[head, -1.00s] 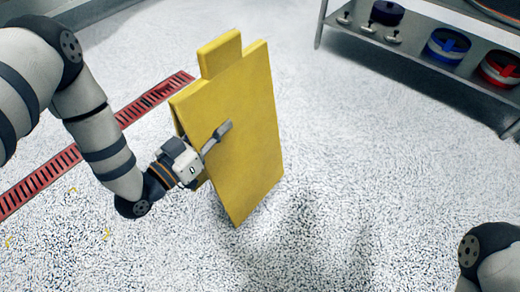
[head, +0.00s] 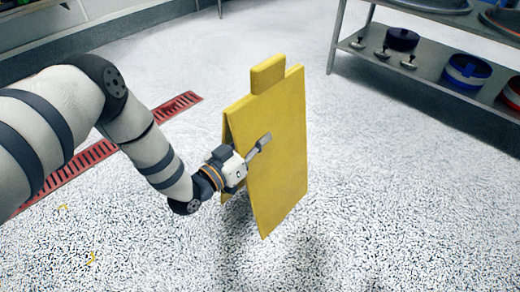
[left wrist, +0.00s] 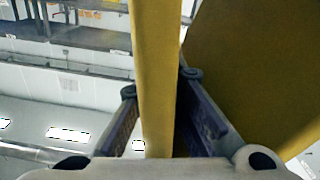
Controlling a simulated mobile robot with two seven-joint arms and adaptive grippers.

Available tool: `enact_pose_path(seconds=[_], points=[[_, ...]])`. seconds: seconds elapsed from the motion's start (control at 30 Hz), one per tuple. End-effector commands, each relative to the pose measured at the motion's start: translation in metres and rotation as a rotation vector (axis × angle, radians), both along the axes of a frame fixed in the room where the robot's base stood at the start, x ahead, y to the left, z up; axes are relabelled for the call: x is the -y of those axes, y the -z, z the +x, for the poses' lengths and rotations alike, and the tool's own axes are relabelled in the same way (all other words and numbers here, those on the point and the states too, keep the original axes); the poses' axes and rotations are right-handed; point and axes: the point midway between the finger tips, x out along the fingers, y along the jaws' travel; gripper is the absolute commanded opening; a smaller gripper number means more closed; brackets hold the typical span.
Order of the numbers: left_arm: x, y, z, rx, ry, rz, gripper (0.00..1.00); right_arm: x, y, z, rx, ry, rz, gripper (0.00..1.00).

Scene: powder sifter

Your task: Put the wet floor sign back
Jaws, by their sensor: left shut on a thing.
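The yellow wet floor sign (head: 280,160) is upright and slightly spread, a little right of the middle in the head view. My left gripper (head: 258,150) is shut on the near panel's edge, with one finger across its front face. In the left wrist view, the panel's edge (left wrist: 155,75) runs between the two fingers (left wrist: 160,105), and the other panel (left wrist: 255,60) fills the right side. Shadow lies below the sign; I cannot tell whether its bottom touches the floor. My right gripper is not in view.
A metal shelf (head: 430,70) with pots and lids stands at the upper right. A red floor drain grate (head: 85,158) runs behind my left arm. The speckled floor (head: 400,200) right of the sign is clear.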

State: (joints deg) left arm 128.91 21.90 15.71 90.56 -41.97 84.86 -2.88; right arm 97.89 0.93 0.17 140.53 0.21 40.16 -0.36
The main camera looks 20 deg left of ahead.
Motion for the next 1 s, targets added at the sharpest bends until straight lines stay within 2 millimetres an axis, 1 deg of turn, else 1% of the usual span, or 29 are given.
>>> enact_pose_path(seconds=[0.03,0.1,0.17,0.4,0.53,0.57,0.6,0.63,0.67,0.9,0.97,1.0], points=[[0.0,0.011,-0.001,-0.001,0.0,-0.001,0.0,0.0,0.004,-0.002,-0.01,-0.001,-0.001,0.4],[0.0,0.022,-0.001,-0.001,0.0,-0.001,0.0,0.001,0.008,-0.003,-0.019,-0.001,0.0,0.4],[0.0,0.028,-0.001,0.0,0.0,0.0,0.0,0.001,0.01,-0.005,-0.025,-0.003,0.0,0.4],[0.0,0.026,-0.001,0.004,0.0,0.0,0.0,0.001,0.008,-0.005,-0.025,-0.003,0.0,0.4],[0.0,0.03,-0.001,0.003,0.0,0.0,0.0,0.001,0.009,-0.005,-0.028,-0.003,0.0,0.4],[0.0,0.032,-0.002,-0.004,0.001,0.001,0.12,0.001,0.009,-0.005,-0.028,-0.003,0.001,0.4],[0.0,0.032,-0.002,-0.003,0.001,0.001,0.21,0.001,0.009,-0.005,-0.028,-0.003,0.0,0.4],[0.0,0.031,-0.002,-0.003,0.001,0.001,0.28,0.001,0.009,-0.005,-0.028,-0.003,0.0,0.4],[0.0,0.031,-0.002,-0.003,0.001,0.001,0.3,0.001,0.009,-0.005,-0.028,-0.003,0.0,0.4],[0.0,0.031,-0.002,-0.003,0.001,0.001,0.3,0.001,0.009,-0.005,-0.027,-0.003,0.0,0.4],[-0.001,0.028,-0.002,-0.002,0.0,0.001,0.3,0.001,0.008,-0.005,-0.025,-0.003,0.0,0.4],[-0.002,0.027,-0.005,-0.004,0.0,0.001,0.3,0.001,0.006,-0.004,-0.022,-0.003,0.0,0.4]])
